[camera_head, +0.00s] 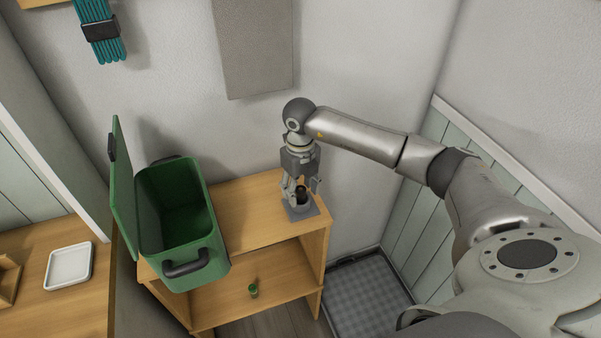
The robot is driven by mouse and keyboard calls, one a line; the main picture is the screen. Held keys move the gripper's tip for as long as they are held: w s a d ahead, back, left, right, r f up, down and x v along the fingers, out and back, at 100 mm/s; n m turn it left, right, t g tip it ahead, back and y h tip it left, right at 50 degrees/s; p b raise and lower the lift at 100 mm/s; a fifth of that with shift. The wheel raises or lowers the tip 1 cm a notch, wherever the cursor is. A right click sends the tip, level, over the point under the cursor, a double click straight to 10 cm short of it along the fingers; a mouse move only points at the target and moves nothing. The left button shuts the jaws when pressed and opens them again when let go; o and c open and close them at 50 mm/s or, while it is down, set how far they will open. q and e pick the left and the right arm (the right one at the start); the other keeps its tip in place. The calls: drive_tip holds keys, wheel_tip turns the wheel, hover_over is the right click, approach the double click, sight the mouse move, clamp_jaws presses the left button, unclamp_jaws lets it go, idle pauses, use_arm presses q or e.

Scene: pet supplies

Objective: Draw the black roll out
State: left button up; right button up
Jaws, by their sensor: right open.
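The black roll (301,191) stands in a small grey holder (301,210) on the right end of the wooden shelf's top. Only its dark upper part shows. My right gripper (302,188) points down over the holder, with its fingers open around the roll's top. I cannot tell whether the fingers touch the roll. My left gripper is not in the view.
A green bin (181,212) with its lid open stands left on the wooden shelf (250,205). A small green item (253,290) sits on the lower shelf. A white tray (69,266) lies on the left counter. A grey mat (366,298) lies on the floor.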

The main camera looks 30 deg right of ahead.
sight(301, 189)
drive_tip(key=shift+f, duration=0.6)
drive_tip(key=shift+c, duration=0.9)
drive_tip(key=c, duration=0.9)
drive_tip(key=shift+r+p, duration=0.65)
drive_tip(key=shift+r, duration=0.3)
clamp_jaws()
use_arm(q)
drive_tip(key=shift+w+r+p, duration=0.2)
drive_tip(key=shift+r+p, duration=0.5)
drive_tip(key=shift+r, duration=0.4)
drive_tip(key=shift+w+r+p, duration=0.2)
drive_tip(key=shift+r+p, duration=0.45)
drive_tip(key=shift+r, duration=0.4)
use_arm(e)
drive_tip(key=shift+r, duration=2.1)
